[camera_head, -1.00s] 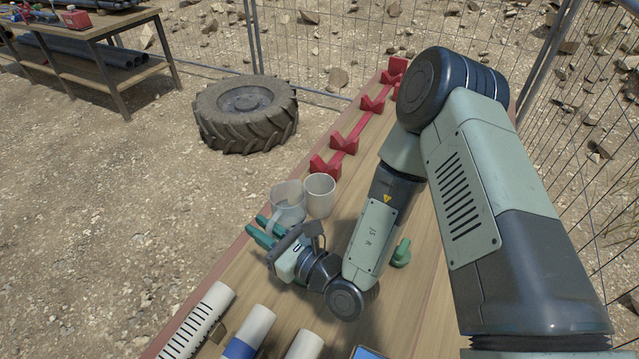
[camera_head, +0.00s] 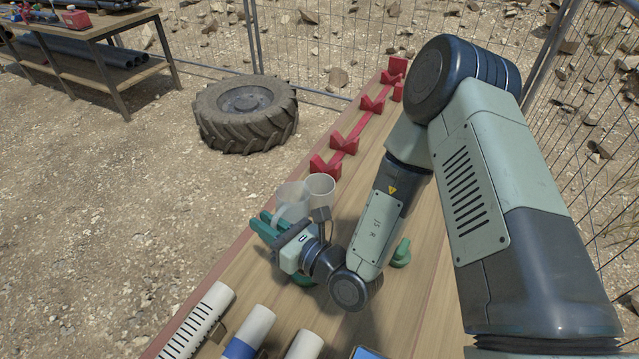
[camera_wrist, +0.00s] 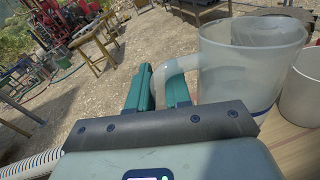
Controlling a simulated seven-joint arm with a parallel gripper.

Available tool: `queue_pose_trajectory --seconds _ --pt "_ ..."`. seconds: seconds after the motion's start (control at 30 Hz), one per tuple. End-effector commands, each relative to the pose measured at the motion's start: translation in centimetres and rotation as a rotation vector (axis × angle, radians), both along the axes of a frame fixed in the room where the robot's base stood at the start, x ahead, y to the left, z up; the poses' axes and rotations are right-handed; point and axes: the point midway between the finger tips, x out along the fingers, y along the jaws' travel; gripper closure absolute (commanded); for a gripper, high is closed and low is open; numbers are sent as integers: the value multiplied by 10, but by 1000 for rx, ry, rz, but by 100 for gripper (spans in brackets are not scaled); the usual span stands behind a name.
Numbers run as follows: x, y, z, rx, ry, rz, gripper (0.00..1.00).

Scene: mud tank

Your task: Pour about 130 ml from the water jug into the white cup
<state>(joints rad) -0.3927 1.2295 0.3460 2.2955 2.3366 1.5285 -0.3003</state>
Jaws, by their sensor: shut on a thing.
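The clear water jug (camera_head: 289,201) is on the left of the white cup (camera_head: 320,188) in the head view, its rim overlapping the cup's left side. The jug also fills the upper right of the wrist view (camera_wrist: 245,62), with the cup (camera_wrist: 303,90) partly cut off beside it. My gripper (camera_wrist: 160,82) is shut on the jug's handle (camera_wrist: 170,72), its green fingers on either side of it. In the head view my gripper (camera_head: 266,224) is at the jug's near left side. I cannot tell the jug's tilt or water level clearly.
A red rack (camera_head: 345,143) with V-shaped supports runs along the bench (camera_head: 235,265) behind the cup. A green object (camera_head: 401,253) sits right of my forearm. Several pipes (camera_head: 250,333) lie at the near end. A tyre (camera_head: 247,113) lies on the ground beyond.

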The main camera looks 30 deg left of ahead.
Motion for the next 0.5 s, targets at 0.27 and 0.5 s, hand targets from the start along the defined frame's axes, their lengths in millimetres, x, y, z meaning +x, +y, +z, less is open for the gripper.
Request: queue_pose_trajectory --seconds 0.27,0.5 --pt "18 0 14 -1 176 0 100" --pt "36 1 21 -5 332 -2 100"
